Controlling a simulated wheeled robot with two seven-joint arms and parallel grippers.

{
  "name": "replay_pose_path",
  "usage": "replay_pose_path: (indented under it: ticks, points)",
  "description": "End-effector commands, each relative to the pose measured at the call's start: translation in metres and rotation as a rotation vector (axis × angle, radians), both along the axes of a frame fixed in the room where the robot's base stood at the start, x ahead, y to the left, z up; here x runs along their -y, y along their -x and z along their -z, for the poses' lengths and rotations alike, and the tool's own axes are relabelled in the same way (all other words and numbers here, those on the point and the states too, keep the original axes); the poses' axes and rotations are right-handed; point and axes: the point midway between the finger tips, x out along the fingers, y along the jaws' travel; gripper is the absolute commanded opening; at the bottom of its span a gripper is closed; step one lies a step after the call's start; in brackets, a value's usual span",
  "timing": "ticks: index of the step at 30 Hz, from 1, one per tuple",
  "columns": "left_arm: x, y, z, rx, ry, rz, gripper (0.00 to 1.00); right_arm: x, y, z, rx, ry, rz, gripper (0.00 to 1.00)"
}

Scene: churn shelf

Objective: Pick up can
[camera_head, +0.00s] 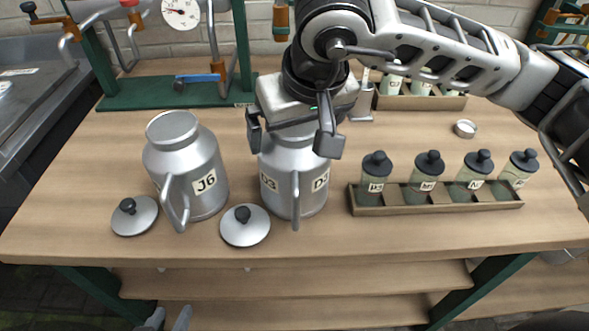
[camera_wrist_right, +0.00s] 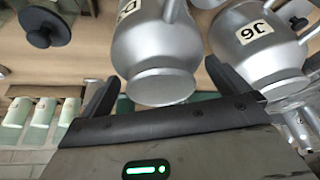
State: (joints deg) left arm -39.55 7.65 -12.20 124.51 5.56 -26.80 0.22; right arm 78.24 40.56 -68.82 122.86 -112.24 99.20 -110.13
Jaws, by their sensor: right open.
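Two silver metal cans with side handles stand on the wooden table: the J6 can (camera_head: 198,178) at left and the D3 can (camera_head: 305,200) in the middle. My right gripper (camera_head: 292,137) is open above the D3 can, its fingers on either side of the can's top. In the right wrist view the D3 can (camera_wrist_right: 155,45) lies between the two spread fingers, and the J6 can (camera_wrist_right: 258,58) is to its right. The head view hides the D3 can's mouth behind the gripper. At the bottom edge, two grey fingertips of my left gripper (camera_head: 168,320) show apart.
Two round lids with black knobs, a left one (camera_head: 134,215) and a right one (camera_head: 245,226), lie in front of the cans. A wooden rack (camera_head: 440,208) of labelled jars stands to the right. A green stand (camera_head: 150,96) with a gauge is behind.

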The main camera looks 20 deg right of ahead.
Motion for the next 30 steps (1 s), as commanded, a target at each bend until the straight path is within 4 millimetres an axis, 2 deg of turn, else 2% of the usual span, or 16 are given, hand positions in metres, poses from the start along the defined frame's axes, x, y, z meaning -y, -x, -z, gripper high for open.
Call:
replay_pose_path:
  ticks: [4, 11, 14, 15, 17, 26, 30]
  points:
    - [0.000, -0.002, 0.000, 0.002, -0.002, 0.000, 0.36, 0.000, -0.005, 0.013, -0.002, 0.000, 0.001, 1.00]
    - [0.000, -0.002, -0.001, 0.004, -0.001, 0.000, 0.36, 0.000, -0.006, 0.014, 0.001, 0.000, 0.001, 1.00]
    - [0.000, -0.002, 0.000, 0.003, -0.001, 0.001, 0.36, 0.000, -0.006, 0.013, 0.001, 0.000, 0.001, 0.75]
    - [0.000, -0.002, 0.000, 0.003, -0.001, 0.001, 0.36, 0.000, -0.006, 0.013, 0.001, 0.000, 0.001, 0.64]
    - [0.000, -0.002, 0.000, 0.003, -0.001, 0.001, 0.36, 0.000, -0.006, 0.013, 0.001, 0.000, 0.001, 0.49]
    - [0.000, 0.001, 0.002, -0.004, -0.001, 0.001, 0.36, 0.000, -0.006, 0.010, 0.004, -0.002, 0.001, 0.49]
    - [0.000, 0.003, 0.005, -0.008, 0.001, 0.000, 0.36, -0.001, -0.007, -0.001, 0.007, -0.003, 0.000, 0.49]
